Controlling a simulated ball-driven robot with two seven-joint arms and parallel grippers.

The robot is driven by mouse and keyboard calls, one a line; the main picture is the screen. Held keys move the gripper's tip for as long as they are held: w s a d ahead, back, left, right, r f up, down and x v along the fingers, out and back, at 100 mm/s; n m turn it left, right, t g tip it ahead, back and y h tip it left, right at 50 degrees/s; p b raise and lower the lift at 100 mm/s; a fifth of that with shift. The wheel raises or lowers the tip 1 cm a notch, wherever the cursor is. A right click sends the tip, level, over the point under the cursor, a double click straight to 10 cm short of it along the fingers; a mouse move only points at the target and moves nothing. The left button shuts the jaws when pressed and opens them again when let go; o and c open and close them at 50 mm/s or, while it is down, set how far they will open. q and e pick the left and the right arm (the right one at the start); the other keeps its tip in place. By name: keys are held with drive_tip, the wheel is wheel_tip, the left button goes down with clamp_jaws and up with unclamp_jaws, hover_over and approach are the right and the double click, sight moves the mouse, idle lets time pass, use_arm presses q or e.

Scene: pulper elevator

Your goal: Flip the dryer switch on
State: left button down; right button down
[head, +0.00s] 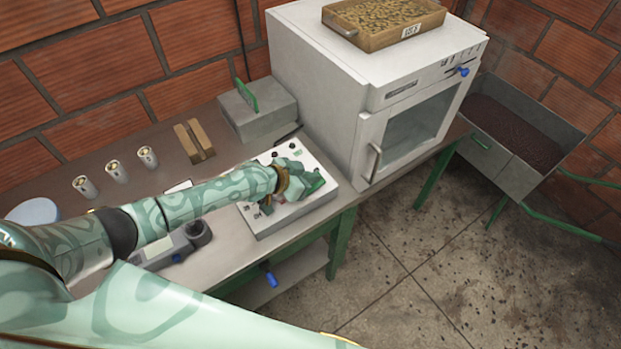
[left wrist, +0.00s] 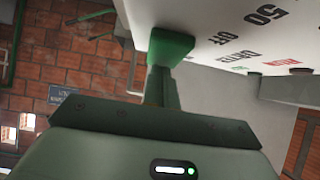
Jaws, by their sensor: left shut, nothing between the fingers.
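A white control panel (head: 262,222) lies on the bench in front of the dryer, a white box with a glass door (head: 416,128). My left gripper (head: 302,188) is over the panel's right part and hides much of its face. In the left wrist view the gripper (left wrist: 168,50) is shut and empty, its green tips close to the panel's face (left wrist: 215,18). I cannot tell whether they touch it. Printed labels "DRYER" and "OFF" (left wrist: 238,48) show beside the tips. The dryer switch itself cannot be made out. My right gripper is in neither view.
A wooden tray of beans (head: 388,18) sits on the dryer. A grey box with a green handle (head: 258,110) stands behind the panel. Several small cups (head: 116,171), a wooden block (head: 195,141) and a scale-like device (head: 170,248) are on the bench. A metal bin (head: 510,135) stands right.

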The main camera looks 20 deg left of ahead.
use_arm(q)
drive_tip(key=shift+w+d+g+y+p, duration=0.15)
drive_tip(key=shift+g+y+p, duration=0.15)
drive_tip(key=shift+p, duration=0.35)
drive_tip(key=shift+f, duration=0.2)
